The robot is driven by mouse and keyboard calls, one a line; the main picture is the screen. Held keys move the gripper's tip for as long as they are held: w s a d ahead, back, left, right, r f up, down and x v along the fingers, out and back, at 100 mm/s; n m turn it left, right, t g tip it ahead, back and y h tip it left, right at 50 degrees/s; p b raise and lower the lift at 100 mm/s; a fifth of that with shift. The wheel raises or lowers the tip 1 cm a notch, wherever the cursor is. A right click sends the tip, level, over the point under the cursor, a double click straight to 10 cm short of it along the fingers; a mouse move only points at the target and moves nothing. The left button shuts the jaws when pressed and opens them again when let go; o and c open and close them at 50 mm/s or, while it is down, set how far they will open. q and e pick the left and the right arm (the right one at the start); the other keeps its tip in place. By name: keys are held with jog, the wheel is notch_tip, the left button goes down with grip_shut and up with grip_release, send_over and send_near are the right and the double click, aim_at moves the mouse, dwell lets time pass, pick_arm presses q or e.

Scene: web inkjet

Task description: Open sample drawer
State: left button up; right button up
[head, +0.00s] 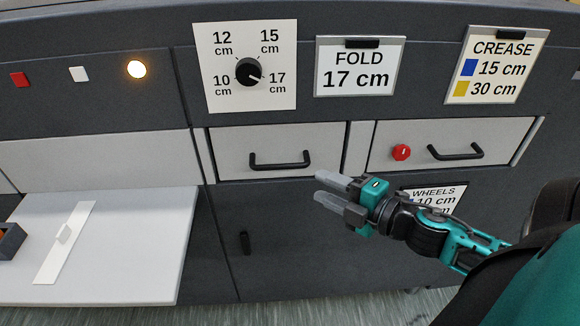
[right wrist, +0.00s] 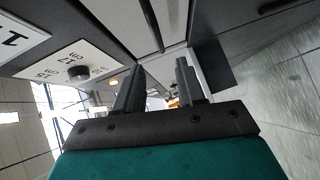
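Two closed light grey drawers sit side by side in the dark machine front; neither bears a readable "sample" label. The left drawer (head: 230,145) has a black bar handle (head: 279,161). The right drawer (head: 500,145) has a red knob (head: 401,152) and a black handle (head: 455,152). My right gripper (head: 322,188) is below and right of the left drawer's handle, apart from it, with fingers pointing left. In the right wrist view its two fingers (right wrist: 158,88) are spread with nothing between them. My left gripper is not in view.
A dial plate (head: 215,95) and cards reading FOLD (head: 357,82) and CREASE (head: 480,85) are above the drawers. A WHEELS card (head: 433,192) is partly behind my right arm. A pale shelf (head: 130,270) juts out at lower left. A dark door handle (head: 245,243) is below the left drawer.

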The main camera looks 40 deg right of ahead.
aim_at(282, 169)
jog(key=x, duration=1.3)
jog(key=shift+r, duration=0.1)
grip_shut()
dwell(0.4)
